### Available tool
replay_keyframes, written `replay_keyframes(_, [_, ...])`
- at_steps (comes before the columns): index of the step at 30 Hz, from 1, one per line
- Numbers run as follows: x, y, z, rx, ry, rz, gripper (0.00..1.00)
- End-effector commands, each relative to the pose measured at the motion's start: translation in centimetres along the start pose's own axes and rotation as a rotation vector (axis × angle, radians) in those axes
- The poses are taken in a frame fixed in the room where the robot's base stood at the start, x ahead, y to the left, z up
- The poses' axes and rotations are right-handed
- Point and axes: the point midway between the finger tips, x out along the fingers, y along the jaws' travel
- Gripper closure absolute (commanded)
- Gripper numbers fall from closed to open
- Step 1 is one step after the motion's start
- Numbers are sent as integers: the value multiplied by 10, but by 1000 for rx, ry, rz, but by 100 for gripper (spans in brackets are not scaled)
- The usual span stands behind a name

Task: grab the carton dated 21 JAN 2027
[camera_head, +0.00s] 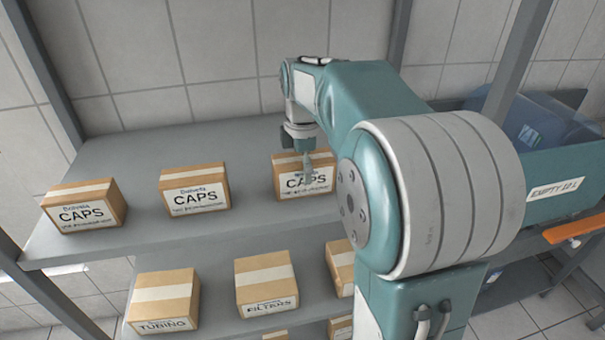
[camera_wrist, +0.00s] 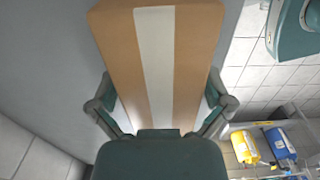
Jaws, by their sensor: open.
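Three brown CAPS cartons stand in a row on the upper shelf in the head view: a left one (camera_head: 84,206), a middle one (camera_head: 194,190) and a right one (camera_head: 287,186). The dates on their labels are too small to read. My gripper (camera_head: 307,165) is at the right carton, partly covering its front. In the wrist view a carton (camera_wrist: 120,40) with a pale tape strip fills the upper middle. My open gripper (camera_wrist: 160,98) has one finger along each side of it. Whether the fingers touch it I cannot tell.
Cartons marked TUBING (camera_head: 163,297) and FILTERS (camera_head: 265,280) stand on the shelf below, with others partly hidden by my arm. A teal bin (camera_head: 560,165) marked EMPTY is at the right. Yellow (camera_wrist: 245,147) and blue (camera_wrist: 280,143) containers show in the wrist view.

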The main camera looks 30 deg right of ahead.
Motion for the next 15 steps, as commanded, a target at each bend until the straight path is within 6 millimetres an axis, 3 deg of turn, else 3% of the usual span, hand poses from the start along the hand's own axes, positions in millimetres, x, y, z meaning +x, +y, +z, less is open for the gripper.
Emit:
replay_keyframes(8, [6,0,0,0,0,2,0])
replay_keyframes(10, [5,0,0,0,0,2,22])
replay_keyframes(13, [5,0,0,0,0,2,67])
replay_keyframes(14, [6,0,0,0,0,1,76])
replay_keyframes(15, [6,0,0,0,0,1,76])
